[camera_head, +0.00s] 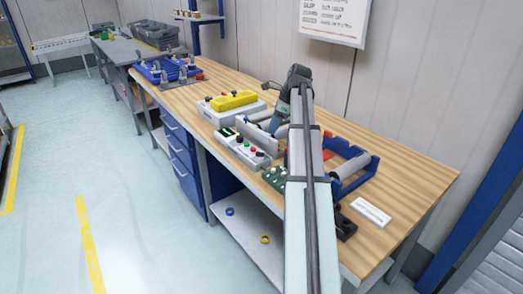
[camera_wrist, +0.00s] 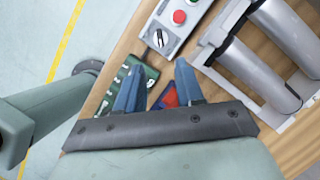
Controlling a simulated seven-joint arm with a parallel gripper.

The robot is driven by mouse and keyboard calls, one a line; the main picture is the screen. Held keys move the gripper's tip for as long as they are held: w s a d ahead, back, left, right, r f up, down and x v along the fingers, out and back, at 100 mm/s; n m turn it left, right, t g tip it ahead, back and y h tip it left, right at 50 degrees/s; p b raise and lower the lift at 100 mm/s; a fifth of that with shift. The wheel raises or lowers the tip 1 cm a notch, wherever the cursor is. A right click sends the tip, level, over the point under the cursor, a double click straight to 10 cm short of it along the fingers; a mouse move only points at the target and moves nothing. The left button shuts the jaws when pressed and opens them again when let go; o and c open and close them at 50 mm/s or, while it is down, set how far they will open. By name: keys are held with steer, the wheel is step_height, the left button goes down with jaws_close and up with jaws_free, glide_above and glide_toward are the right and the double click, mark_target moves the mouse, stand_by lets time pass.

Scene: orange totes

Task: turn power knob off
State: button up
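A light grey control box (camera_head: 240,146) stands on the wooden bench near its front edge. Its end shows in the wrist view (camera_wrist: 172,44), with a red button (camera_wrist: 179,16), a green button (camera_wrist: 193,2) and a dark rotary knob (camera_wrist: 159,38) with a pale bar. I take this knob to be the power knob; its setting is not readable. My gripper (camera_wrist: 160,75) is open and empty. Its two blue fingers are apart, and the knob appears beyond the tips, not between them. In the head view my arm hides the fingertips.
A blue frame with grey rollers (camera_head: 361,178) stands right of my arm. A white device with a yellow top (camera_head: 233,100) stands behind.

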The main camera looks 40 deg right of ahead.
mark_target(260, 155)
steer(key=x, duration=1.2)
steer(key=shift+f, duration=0.15)
steer(key=shift+c, duration=0.5)
jaws_close()
